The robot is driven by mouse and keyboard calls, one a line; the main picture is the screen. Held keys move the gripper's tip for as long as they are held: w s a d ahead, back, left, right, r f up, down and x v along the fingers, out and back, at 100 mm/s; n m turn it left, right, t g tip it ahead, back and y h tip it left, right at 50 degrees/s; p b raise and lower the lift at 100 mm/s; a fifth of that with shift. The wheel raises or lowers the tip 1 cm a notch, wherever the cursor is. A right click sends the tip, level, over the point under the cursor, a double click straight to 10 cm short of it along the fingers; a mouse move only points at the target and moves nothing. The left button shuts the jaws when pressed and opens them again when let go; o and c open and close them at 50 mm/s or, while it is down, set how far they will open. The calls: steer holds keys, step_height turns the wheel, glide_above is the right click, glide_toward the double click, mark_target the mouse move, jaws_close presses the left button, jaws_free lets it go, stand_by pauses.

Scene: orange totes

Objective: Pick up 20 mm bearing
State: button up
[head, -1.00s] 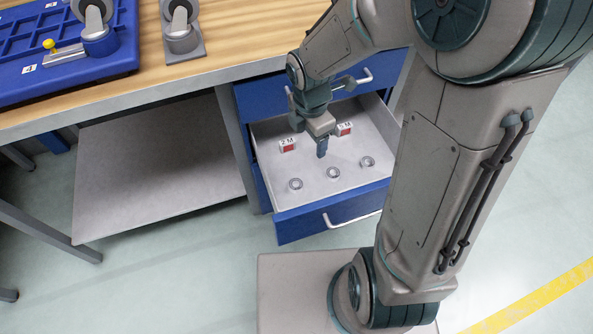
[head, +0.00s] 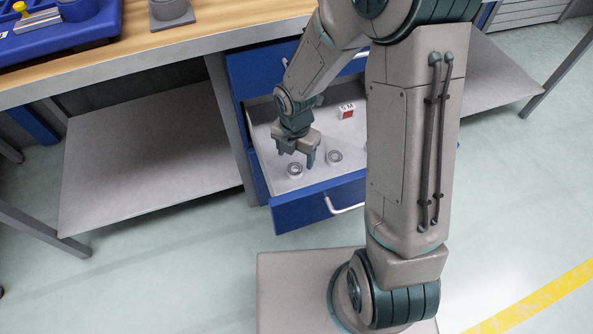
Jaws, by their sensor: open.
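Two ring-shaped metal bearings show in the open drawer in the head view. The left bearing (head: 294,170) lies near the drawer's front, just below my gripper. The other bearing (head: 334,157) lies to its right. I cannot tell from the picture which one is 20 mm. My gripper (head: 296,160) points down into the drawer with its fingers apart and nothing between them. It is above and just behind the left bearing. Whether the fingers touch it cannot be seen.
The blue drawer (head: 312,208) is pulled out, with a handle on its front. A white and red label block (head: 346,111) stands inside at the back. A wooden worktop (head: 200,32) lies above, with blue trays at the left. My arm column hides the drawer's right part.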

mark_target(295, 168)
step_height(295, 168, down, 5)
steer(key=b, duration=0.2)
steer(key=shift+s+a+b, duration=0.1)
steer(key=shift+s+b, duration=0.05)
steer(key=shift+b, duration=0.2)
steer(key=c, duration=1.1)
